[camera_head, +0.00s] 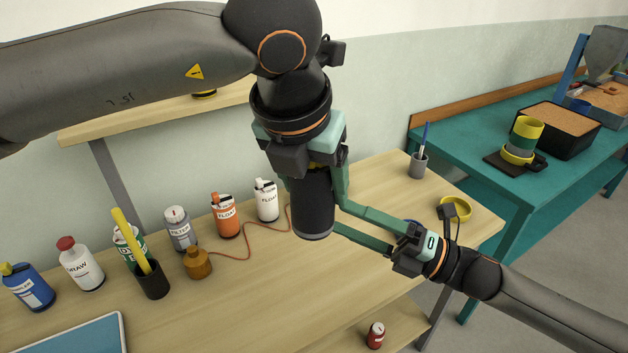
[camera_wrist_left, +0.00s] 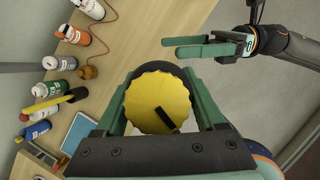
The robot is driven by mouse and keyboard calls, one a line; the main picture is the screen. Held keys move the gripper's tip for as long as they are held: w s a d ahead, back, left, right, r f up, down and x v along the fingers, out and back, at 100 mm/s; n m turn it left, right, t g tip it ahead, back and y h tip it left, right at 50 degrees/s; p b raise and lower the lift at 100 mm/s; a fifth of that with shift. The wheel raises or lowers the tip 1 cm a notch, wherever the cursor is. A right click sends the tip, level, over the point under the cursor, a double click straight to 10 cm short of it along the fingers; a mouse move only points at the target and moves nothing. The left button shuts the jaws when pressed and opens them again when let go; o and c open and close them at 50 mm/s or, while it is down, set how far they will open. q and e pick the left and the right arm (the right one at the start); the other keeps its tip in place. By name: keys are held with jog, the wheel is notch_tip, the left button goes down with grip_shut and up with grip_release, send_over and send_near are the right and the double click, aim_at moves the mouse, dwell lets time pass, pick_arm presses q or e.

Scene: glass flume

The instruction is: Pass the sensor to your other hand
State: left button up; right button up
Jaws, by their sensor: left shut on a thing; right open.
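The sensor is a dark cylinder (camera_head: 313,208) with a yellow ribbed cap. It hangs upright over the wooden table, with my left gripper (camera_head: 316,178) shut on it from above. In the left wrist view, the yellow cap (camera_wrist_left: 158,100) faces the camera between the fingers of my left gripper (camera_wrist_left: 160,92). My right gripper (camera_head: 342,216) is open, its two fingers pointing left and their tips beside the lower right side of the sensor. In the left wrist view, my right gripper (camera_wrist_left: 172,47) shows empty fingers above the sensor; I cannot tell whether they touch it.
On the wooden table (camera_head: 255,300) stand several bottles, including an orange one (camera_head: 226,220) and a white one (camera_head: 266,202). A brown jar (camera_head: 198,263) and a black cup (camera_head: 152,282) stand nearer. A grey pen cup (camera_head: 418,168) is at the back right. A teal bench (camera_head: 460,145) stands beyond.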

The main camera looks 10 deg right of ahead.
notch_tip(320, 180, down, 16)
jog(key=s+d+m+t+h, duration=0.25)
jog(key=m+t+h, duration=0.6)
jog(key=m, duration=1.65)
jog(key=s+f+m+g+h, duration=0.3)
jog(key=s+f+g, duration=0.2)
jog(key=f, duration=0.5)
jog(key=s+f+m+g+h, duration=0.4)
jog(key=s+f, duration=0.4)
jog(key=f, duration=0.2)
jog(key=shift+s+d+f+g, duration=0.3)
jog(key=shift+s+d+g, duration=0.05)
jog(key=shift+d, duration=0.05)
